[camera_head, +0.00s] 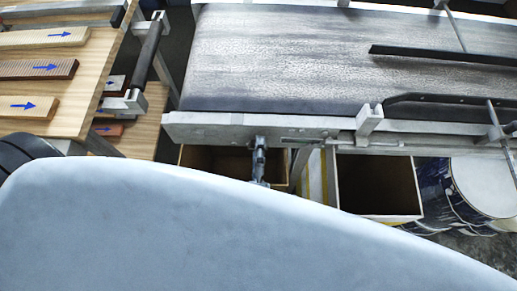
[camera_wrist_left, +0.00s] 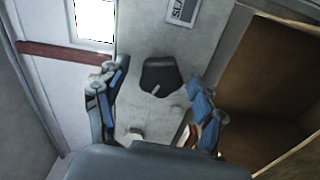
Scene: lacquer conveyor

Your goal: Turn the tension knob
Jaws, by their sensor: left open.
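The tension knob, black with rounded lobes and a small light mark (camera_wrist_left: 160,77), shows in the left wrist view against a pale grey panel. My left gripper (camera_wrist_left: 157,86) is open, with one blue-padded finger on each side of the knob in the picture. Gaps show between the knob and both fingers; the remaining depth to it is hard to judge. In the head view my left gripper (camera_head: 259,150) shows small at the conveyor's near edge, and the knob cannot be made out there. My right gripper is in neither view.
The conveyor belt (camera_head: 290,60) runs along the back above a grey side rail (camera_head: 225,128). Open boxes (camera_head: 375,185) stand below it, with drums (camera_head: 485,185) at the right. A wooden rack (camera_head: 90,75) with arrow-marked boards is at the left. A pale smooth shape fills the foreground.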

